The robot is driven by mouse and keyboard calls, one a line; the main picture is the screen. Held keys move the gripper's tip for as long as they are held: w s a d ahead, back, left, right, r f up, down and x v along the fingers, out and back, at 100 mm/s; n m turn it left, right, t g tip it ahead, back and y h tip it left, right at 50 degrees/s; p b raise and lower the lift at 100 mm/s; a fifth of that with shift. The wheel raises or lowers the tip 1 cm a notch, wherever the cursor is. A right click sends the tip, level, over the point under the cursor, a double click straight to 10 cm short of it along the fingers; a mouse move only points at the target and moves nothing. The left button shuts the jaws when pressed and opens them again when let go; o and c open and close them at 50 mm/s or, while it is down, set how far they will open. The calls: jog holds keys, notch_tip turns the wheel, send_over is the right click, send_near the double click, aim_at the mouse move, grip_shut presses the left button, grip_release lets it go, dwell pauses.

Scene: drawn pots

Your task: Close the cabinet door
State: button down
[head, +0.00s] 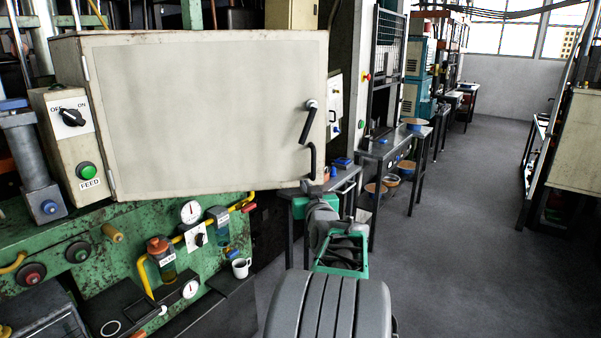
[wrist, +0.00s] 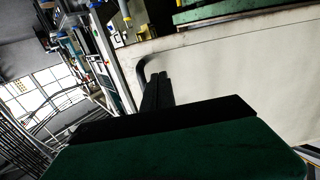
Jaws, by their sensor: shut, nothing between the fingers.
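The cabinet door (head: 210,110) is a large cream panel on a box, hinged on its left side. Contact cannot be told.
A control box (head: 70,135) with a knob and green button stands left of the door. Workbenches (head: 385,150) stand behind on the right. The grey floor (head: 460,230) is open at right.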

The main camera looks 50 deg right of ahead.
aim_at(298, 173)
jog(key=p+x, duration=0.2)
jog(key=x, duration=0.4)
jog(key=shift+w+d+r+p, duration=0.15)
jog(key=shift+w+p, duration=0.1)
jog(key=shift+p, duration=0.05)
jog(key=shift+w+d, duration=0.25)
jog(key=shift+w, duration=0.05)
